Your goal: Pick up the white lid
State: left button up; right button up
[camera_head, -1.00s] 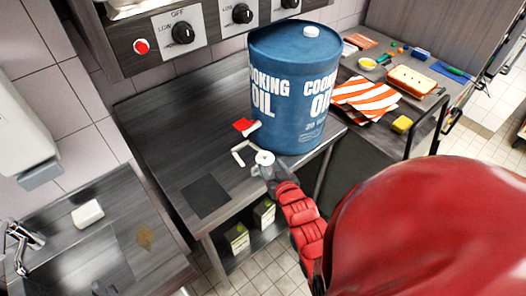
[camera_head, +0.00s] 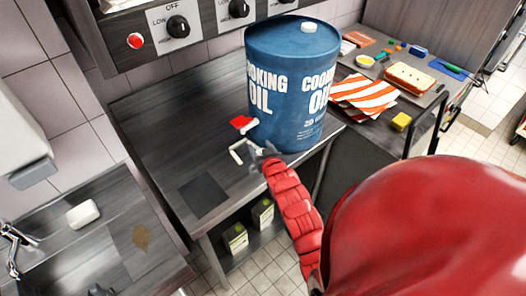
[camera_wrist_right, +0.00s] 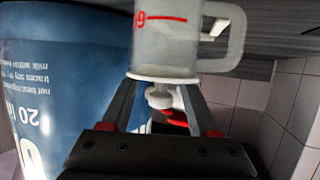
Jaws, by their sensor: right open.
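The white lid (camera_wrist_right: 160,97) sits on top of a clear jug (camera_wrist_right: 165,45) with red markings. The right wrist view is upside down, so the lid's knob points down in it. My right gripper (camera_wrist_right: 160,88) is open, with one finger on each side of the knob and visible space between. In the head view my right gripper (camera_head: 268,153) covers the lid and most of the jug; the jug's white handle (camera_head: 238,155) shows to its left.
A dark square mat (camera_head: 203,196) lies on the counter at left. A food tray and striped paper (camera_head: 362,93) lie at right.

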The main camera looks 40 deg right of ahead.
jog(key=shift+w, duration=0.15)
grip_shut()
dwell(0.5)
